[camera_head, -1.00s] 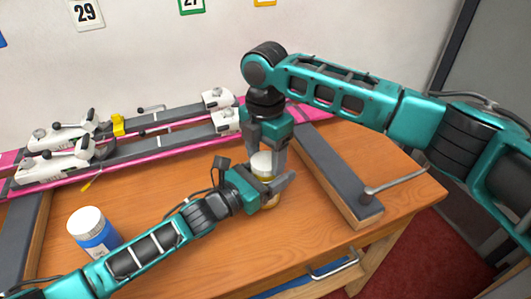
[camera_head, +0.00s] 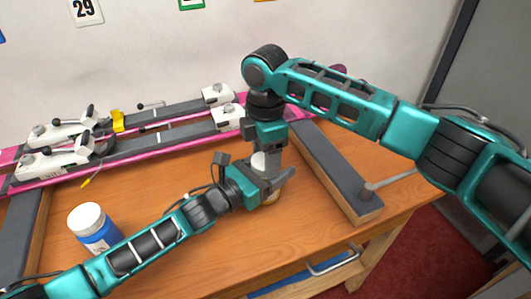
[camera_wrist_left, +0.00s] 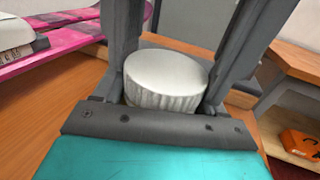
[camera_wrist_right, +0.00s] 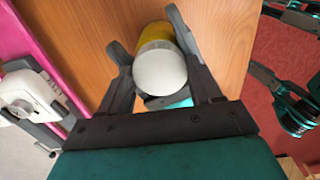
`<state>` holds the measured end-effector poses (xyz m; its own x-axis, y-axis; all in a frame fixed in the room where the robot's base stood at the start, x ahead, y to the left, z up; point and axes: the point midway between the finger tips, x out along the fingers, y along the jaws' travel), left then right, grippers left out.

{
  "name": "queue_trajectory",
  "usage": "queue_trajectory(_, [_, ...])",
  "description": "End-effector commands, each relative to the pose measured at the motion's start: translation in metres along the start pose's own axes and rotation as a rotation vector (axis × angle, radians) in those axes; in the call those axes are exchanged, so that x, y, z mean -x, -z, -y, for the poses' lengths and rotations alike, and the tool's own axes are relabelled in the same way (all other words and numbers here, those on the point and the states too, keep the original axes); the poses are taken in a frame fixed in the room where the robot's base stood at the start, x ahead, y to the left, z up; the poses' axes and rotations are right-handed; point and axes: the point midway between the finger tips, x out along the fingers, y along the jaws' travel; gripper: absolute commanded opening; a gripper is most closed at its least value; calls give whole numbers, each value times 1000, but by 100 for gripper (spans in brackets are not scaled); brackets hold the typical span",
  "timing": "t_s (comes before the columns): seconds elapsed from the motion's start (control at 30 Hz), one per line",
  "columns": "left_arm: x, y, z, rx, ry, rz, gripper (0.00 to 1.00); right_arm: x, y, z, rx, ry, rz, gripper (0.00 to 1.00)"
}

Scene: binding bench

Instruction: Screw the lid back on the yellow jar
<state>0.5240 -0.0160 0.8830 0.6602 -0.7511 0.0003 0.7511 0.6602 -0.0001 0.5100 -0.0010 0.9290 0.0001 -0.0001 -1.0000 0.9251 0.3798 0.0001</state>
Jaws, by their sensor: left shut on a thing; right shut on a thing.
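The yellow jar (camera_head: 272,199) stands upright on the bench, partly hidden by my grippers. Its white lid (camera_head: 259,161) sits on top; whether there is a gap under it cannot be told. My right gripper (camera_head: 268,166) comes down from above and is shut on the lid. The lid (camera_wrist_left: 165,78) shows between the fingers in the left wrist view. In the right wrist view the lid (camera_wrist_right: 160,70) lies over the yellow jar body (camera_wrist_right: 155,33).
A blue jar with a white lid (camera_head: 93,228) stands at the front left. Pink skis with white bindings (camera_head: 75,130) lie along the back. A grey-topped rail (camera_head: 335,175) with a lever is to the right of the jar. The middle of the bench is clear.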

Motion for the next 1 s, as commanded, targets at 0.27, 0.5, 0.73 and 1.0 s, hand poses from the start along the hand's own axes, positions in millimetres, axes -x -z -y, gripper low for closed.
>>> queue_trajectory(0.27, [0,1,0,0,-1,-2,0,1,0,0,-161,-1,0,36])
queue_trajectory(0.5, [0,1,0,0,-1,-2,0,1,0,0,-159,-1,0,68])
queue_trajectory(0.73, [0,1,0,0,-1,-2,0,1,0,0,-158,0,0,90])
queue_trajectory(1.0, [0,1,0,1,-1,-2,0,1,0,0,-156,1,-1,90])
